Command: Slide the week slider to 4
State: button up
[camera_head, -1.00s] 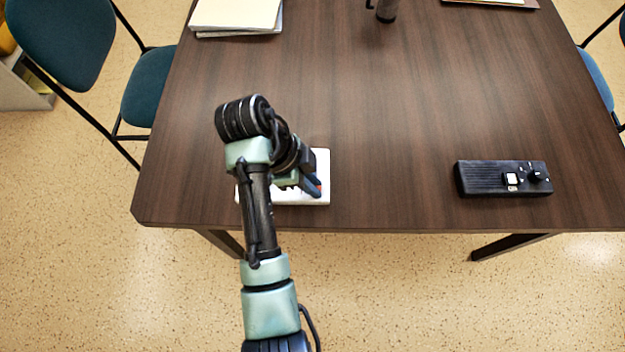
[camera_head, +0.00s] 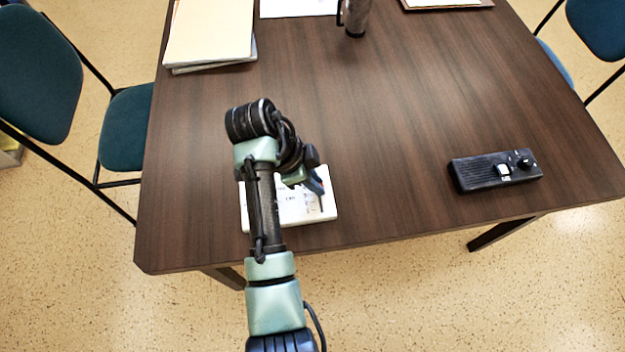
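A white board (camera_head: 297,212) with small dark print and a reddish mark lies near the table's front edge, partly hidden by my arm. The print is too small to read, and I cannot make out a week slider or its setting. My gripper (camera_head: 321,190) is over the right part of the white board, pointing down. I cannot tell whether its fingers touch the board or are apart from each other.
The dark wooden table (camera_head: 400,130) has clear room right of the board. A black box (camera_head: 480,172) with a knob and a white switch sits at right. Folders (camera_head: 210,35), a dark cylinder (camera_head: 355,18) and papers lie at the back. Chairs (camera_head: 125,125) stand at the sides.

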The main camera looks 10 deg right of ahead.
jog(key=o, duration=0.4)
jog(key=shift+o, duration=0.2)
jog(key=p+v, duration=0.5)
jog(key=v, duration=0.8)
